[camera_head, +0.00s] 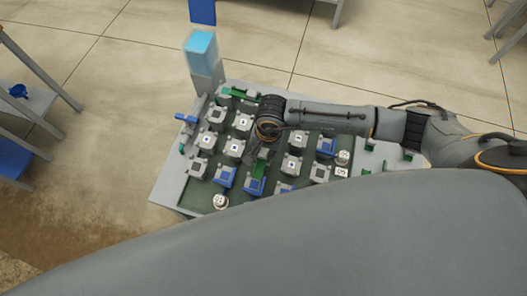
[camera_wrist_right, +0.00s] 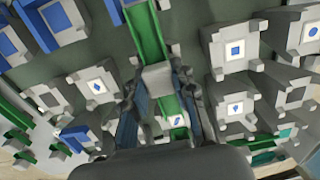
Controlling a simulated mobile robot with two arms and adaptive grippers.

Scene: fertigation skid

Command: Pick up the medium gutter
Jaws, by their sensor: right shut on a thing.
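My right gripper (camera_head: 257,160) reaches down over the middle of the board, its arm coming in from the right. In the right wrist view the gripper (camera_wrist_right: 168,120) is shut on a long green gutter (camera_wrist_right: 147,32), which runs between its fingers. A grey block (camera_wrist_right: 157,76) sits across the gutter there. The gutter's near part also shows below the gripper in the head view (camera_head: 258,172). The fingertips are partly hidden, and I cannot tell whether the gutter is clear of the board. My left gripper is not in view.
Grey and blue blocks with marked tops (camera_head: 235,148) stand close on both sides of the gripper on the dark green board (camera_head: 204,198). Another green piece (camera_head: 243,95) lies at the back edge. A grey post with a light-blue tank (camera_head: 200,47) rises at the back left corner.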

